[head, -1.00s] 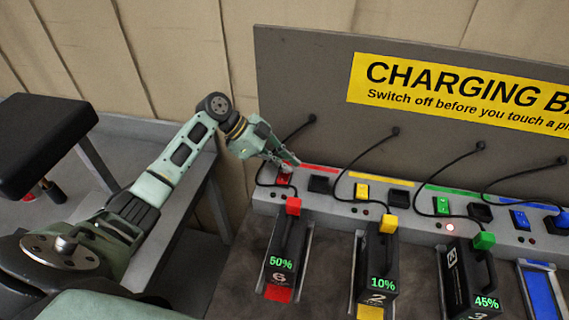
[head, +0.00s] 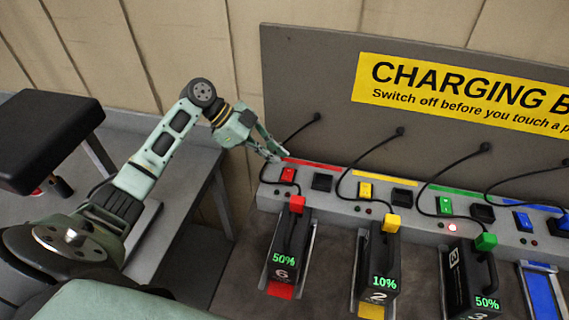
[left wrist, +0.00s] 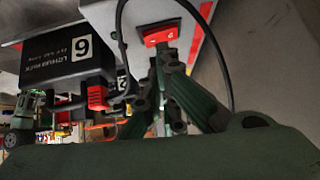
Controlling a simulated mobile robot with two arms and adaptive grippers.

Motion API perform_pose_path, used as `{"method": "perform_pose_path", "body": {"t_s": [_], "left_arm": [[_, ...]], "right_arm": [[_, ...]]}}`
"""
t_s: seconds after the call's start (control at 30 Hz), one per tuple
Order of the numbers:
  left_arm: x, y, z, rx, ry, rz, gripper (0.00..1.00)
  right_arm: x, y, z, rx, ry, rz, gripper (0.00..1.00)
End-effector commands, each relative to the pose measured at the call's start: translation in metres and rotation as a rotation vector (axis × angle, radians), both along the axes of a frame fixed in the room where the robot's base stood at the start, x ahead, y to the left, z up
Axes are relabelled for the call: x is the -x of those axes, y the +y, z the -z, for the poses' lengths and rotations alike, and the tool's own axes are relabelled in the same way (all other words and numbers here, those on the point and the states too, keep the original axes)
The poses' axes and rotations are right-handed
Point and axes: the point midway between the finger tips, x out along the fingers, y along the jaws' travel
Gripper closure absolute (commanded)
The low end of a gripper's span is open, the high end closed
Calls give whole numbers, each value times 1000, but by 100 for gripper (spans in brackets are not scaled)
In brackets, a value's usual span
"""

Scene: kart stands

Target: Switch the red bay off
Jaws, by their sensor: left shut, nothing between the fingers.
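The red bay is at the left end of the charging bench. Its red rocker switch (head: 288,174) sits on the grey panel below a red stripe and shows large in the left wrist view (left wrist: 160,35). My left gripper (head: 274,156) is shut and empty, just behind and left of the switch. In the left wrist view, its fingers (left wrist: 163,70) point up close to the switch; I cannot tell whether they touch it. The small lamps (head: 278,192) below the switch look dark. Battery pack 6 (head: 284,262) reads 50%, with a red plug (head: 297,203) on it.
Yellow (head: 365,190), green (head: 444,206) and blue (head: 522,221) switches continue to the right. A red lamp (head: 452,227) glows at the green bay. Black cables loop over the panel. A tall backboard (head: 310,80) stands behind. A black stool (head: 45,135) is at left.

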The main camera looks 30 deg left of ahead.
Motion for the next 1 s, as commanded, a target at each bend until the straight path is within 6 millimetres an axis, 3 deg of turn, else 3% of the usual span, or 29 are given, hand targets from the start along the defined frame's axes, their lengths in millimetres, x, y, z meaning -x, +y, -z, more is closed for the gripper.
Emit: {"method": "perform_pose_path", "body": {"t_s": [0.1,0.33,1.0], "left_arm": [[6,19,-20,-2,-3,-4,100],[13,39,-43,1,-6,-3,100],[14,43,-49,2,-8,-2,100]], "right_arm": [[0,1,0,-1,1,0,100],[1,1,0,-1,1,0,100],[1,1,0,-1,1,0,100]]}}
